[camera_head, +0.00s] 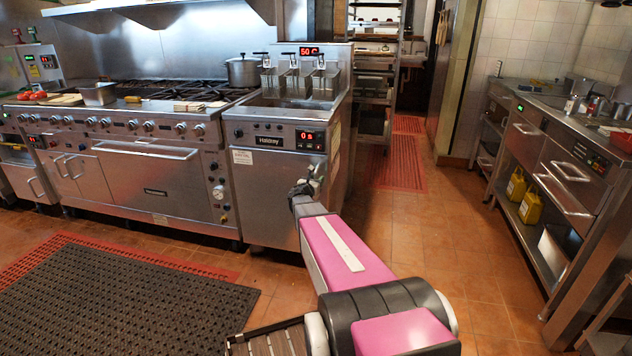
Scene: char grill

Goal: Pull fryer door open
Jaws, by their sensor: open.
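The fryer (285,125) is a steel unit with a red digital display and wire baskets on top. Its front door (268,200) is a flat steel panel below the control strip and looks closed. My gripper (309,178) is in front of the door's upper right part, below the red display. It is open, small in the view and partly hidden by my own wrist. I cannot tell whether it touches the door. The door handle cannot be made out; my gripper and arm cover that area.
A range with an oven (155,180) adjoins the fryer on the left. A dark mat (130,305) lies on the tiled floor at the front left. A steel counter (550,180) stands along the right. Open floor (440,230) lies between my arm and that counter.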

